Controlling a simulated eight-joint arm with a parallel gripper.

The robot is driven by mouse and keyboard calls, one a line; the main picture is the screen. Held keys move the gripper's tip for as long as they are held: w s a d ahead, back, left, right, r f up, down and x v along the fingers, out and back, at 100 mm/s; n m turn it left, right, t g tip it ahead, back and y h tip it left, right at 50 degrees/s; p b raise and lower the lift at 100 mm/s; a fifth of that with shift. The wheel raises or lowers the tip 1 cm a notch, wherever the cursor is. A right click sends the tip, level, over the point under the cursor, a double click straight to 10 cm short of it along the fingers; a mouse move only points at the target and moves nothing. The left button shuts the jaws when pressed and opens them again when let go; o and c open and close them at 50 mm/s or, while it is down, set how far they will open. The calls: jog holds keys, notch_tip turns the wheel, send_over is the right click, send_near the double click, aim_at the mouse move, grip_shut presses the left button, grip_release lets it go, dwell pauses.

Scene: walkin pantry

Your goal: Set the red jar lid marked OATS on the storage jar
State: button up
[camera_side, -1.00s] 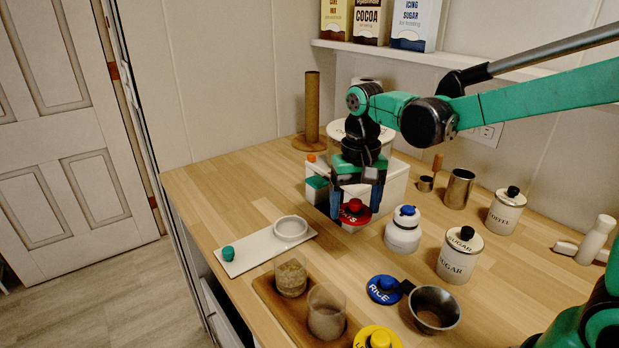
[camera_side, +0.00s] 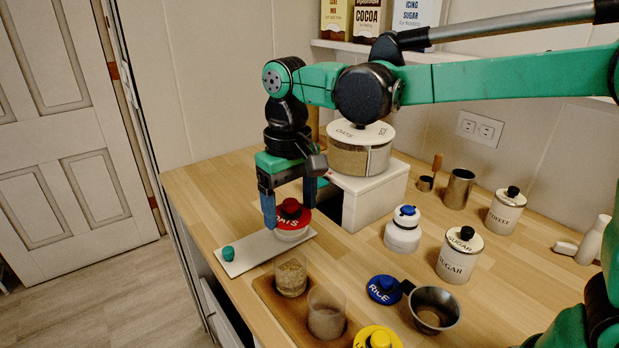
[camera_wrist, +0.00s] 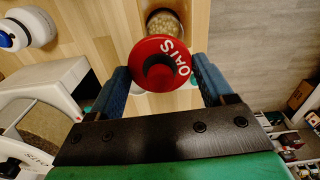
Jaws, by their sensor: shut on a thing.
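The red lid marked OATS (camera_side: 291,214) is in my gripper (camera_side: 289,205). It also shows between the two blue fingers in the wrist view (camera_wrist: 160,64), with a darker round knob. It is above or just in front of a small white dish (camera_side: 291,236), mostly covered by it; the gap cannot be judged. An open glass jar of pale grain (camera_side: 291,279) stands on a wooden board, nearer the camera than the lid. A second open glass jar (camera_side: 327,316) holds finer contents. No label tells which is the storage jar.
A white tray (camera_side: 247,266) bears the dish and a teal knob-like piece (camera_side: 228,253). A white box (camera_side: 372,198) carries a large jar (camera_side: 358,156) with a pale OATS lid. A blue RICE lid (camera_side: 383,289) and metal cup (camera_side: 434,309) lie to the right.

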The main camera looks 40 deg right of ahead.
jog(key=shift+a+f, duration=0.35)
jog(key=shift+f, duration=3)
jog(key=shift+f, duration=0.55)
jog(key=o, duration=1.1)
jog(key=shift+o, duration=0.2)
jog(key=shift+r, duration=0.1)
jog(key=shift+r, duration=3.45)
